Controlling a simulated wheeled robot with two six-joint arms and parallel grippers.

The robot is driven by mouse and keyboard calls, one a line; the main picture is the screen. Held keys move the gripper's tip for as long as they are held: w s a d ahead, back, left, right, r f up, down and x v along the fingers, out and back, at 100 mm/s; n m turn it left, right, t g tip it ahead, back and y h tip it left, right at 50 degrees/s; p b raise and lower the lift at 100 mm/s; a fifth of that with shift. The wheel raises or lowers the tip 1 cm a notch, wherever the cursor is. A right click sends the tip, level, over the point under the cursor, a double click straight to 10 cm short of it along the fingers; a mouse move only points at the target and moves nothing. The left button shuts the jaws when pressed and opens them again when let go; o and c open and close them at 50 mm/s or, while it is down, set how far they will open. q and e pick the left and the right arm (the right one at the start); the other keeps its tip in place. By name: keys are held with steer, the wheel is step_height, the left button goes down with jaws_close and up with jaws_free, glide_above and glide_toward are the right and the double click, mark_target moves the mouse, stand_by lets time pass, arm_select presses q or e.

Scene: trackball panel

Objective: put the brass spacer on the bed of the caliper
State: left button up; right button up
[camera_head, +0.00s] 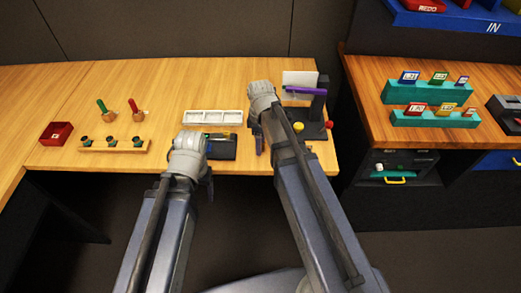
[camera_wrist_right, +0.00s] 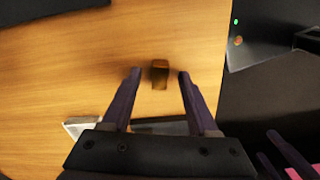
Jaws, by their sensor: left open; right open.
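The brass spacer (camera_wrist_right: 159,75) is a small brown block on the wooden table in the right wrist view. It lies between the two open fingers of my right gripper (camera_wrist_right: 159,74), with a gap on each side. In the head view the spacer does not show, and my right gripper (camera_head: 260,141) is mostly hidden by its own arm. My left gripper (camera_head: 209,187) is open at the table's front edge, partly hidden by its wrist. I cannot tell for sure which device is the caliper. A dark stand (camera_head: 318,108) with a purple bar is at the right end.
A flat black device (camera_head: 222,148) lies behind my left wrist. A white compartment tray (camera_head: 214,117) stands behind it. A red box (camera_head: 57,133) and a wooden rack (camera_head: 113,146) are at left. Red and yellow balls sit near the stand. A gap separates the right-hand table.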

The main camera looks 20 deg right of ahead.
steer(key=shift+c, duration=0.2)
jaws_close()
steer(key=shift+r, duration=0.1)
stand_by(0.5)
step_height(320, 180, up, 10)
steer(key=p, duration=1)
